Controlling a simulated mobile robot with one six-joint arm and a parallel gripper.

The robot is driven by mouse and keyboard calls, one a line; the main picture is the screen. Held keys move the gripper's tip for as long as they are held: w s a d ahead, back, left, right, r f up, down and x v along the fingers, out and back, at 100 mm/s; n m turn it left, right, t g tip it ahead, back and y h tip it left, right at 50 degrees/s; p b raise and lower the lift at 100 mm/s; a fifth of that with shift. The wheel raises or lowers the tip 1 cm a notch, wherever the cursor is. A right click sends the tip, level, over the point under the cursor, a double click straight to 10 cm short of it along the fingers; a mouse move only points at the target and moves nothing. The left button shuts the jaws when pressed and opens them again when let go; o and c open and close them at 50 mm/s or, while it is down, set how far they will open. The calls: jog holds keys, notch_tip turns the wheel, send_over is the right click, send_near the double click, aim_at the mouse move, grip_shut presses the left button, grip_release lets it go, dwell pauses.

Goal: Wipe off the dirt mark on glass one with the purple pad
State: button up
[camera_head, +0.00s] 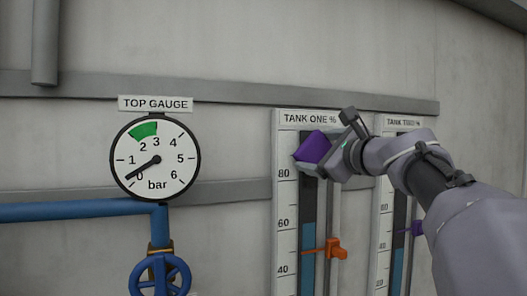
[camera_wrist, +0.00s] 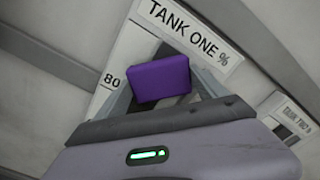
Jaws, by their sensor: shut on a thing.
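The purple pad (camera_head: 313,148) is held in my gripper (camera_head: 322,166), in front of the upper part of the tank one sight glass (camera_head: 308,208), a little above the 80 mark. In the wrist view the purple pad (camera_wrist: 159,79) sits between my gripper's fingers (camera_wrist: 165,92), under the TANK ONE % label (camera_wrist: 188,35). I cannot tell whether the pad touches the glass. No dirt mark shows; the pad and gripper cover the top of the glass. The glass holds blue liquid in its lower part.
An orange pointer (camera_head: 336,249) sticks out on the tank one panel below my gripper. The tank two panel (camera_head: 386,215) stands close on the right, partly behind my arm. A round gauge (camera_head: 155,159) and a blue valve wheel (camera_head: 160,277) are at the left.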

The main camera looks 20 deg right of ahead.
aim_at(316, 136)
jog(key=shift+f+b, duration=4.35)
jog(key=shift+f, duration=0.3)
notch_tip(316, 136, up, 13)
jog(key=p, duration=1.2)
jog(key=shift+r, duration=0.2)
jog(key=shift+f, duration=0.15)
jog(key=shift+s+f+b, duration=0.15)
jog(key=shift+s+b, duration=0.25)
jog(key=shift+s, duration=0.05)
jog(key=shift+s+a+b, duration=0.2)
jog(key=shift+s+b, duration=0.5)
jog(key=shift+s, duration=1.7)
jog(key=shift+s+a+b, duration=0.1)
jog(key=shift+s+b, duration=0.4)
jog(key=shift+s, duration=1.1)
